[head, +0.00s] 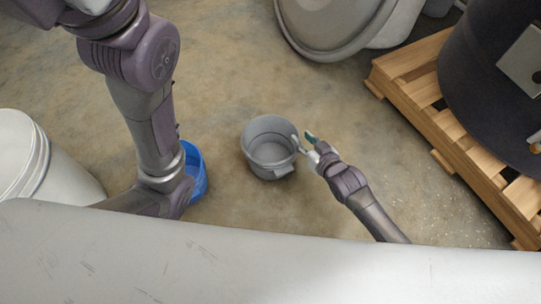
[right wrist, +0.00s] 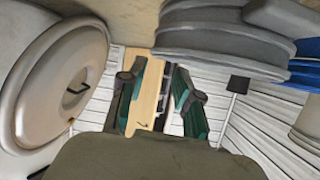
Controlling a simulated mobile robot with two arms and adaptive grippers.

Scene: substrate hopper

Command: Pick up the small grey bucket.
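The small grey bucket (head: 268,173) stands upright and empty on the concrete floor in the middle of the head view, with a tab low on its right side. My right gripper (head: 303,138) is at the bucket's right rim, its teal-tipped fingers spread. Whether a finger touches the rim, I cannot tell. In the right wrist view the gripper (right wrist: 158,80) is open with nothing between its fingers; a grey bucket (right wrist: 220,45) fills the upper right beside them. My left arm comes down at the left of the head view; its gripper is out of sight.
A blue bucket (head: 198,174) stands partly behind my left arm. A white bucket (head: 55,165) is at the left. A large grey lidded container (head: 335,25) stands at the top, and a black drum (head: 480,90) on a wooden pallet (head: 415,62) at the right. A pale grey surface (head: 270,270) crosses the front.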

